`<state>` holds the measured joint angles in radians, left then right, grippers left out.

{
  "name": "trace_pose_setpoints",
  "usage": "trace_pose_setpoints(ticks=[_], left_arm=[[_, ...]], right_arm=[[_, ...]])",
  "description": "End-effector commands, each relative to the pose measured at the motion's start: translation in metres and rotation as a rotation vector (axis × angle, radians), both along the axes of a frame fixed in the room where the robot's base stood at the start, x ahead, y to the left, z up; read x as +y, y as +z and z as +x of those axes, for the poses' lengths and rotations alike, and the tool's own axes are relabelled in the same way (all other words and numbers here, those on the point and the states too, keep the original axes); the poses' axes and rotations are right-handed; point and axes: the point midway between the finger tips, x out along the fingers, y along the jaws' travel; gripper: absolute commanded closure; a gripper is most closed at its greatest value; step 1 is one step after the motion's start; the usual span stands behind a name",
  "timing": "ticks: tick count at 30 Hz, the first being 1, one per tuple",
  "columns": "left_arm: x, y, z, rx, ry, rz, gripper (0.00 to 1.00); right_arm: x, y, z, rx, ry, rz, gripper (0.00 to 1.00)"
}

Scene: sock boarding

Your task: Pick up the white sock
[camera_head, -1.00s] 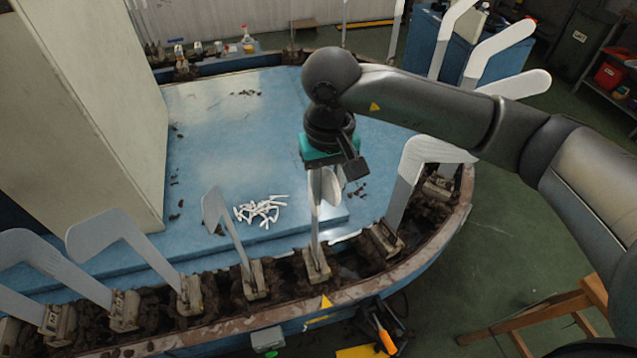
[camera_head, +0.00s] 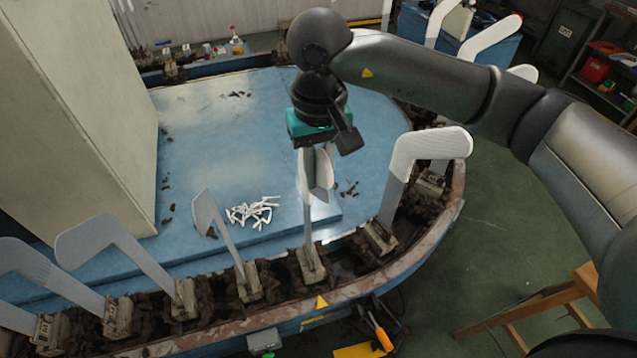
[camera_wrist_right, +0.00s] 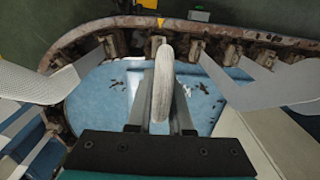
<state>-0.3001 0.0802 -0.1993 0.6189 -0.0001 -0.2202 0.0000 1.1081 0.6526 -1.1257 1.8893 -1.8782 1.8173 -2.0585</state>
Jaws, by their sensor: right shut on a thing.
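My right gripper (camera_head: 318,150) points down above a pale upright form on the near rim. It is shut on a white sock (camera_head: 323,172), seen as a rounded pale piece hanging below the fingers beside the top of the form (camera_head: 307,225). In the right wrist view the sock (camera_wrist_right: 162,85) is a narrow, pale, textured piece, seen end-on between the fingers. I cannot tell whether it still touches the form. Another white ribbed sock (camera_head: 428,143) covers the form to the right. My left gripper is not in view.
Several bare bent forms, one of them on the left (camera_head: 105,235), stand in holders along the muddy rim (camera_head: 215,330). White scraps (camera_head: 252,211) lie on the blue platform (camera_head: 215,125). A tall beige cabinet (camera_head: 85,110) blocks the left. A wooden stool (camera_head: 540,300) stands at lower right.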

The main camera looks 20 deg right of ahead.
Motion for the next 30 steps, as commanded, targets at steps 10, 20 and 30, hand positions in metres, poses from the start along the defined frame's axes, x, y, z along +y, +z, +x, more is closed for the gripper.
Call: trace_pose_setpoints(ticks=[10,20,30], left_arm=[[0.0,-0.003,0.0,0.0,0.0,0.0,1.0],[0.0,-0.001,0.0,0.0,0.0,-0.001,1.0],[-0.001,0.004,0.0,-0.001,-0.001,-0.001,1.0]], right_arm=[[0.001,0.071,0.001,-0.005,0.001,0.001,1.0],[0.0,0.128,0.0,-0.003,0.0,0.0,1.0],[0.0,0.157,0.0,0.0,0.0,-0.001,1.0]])
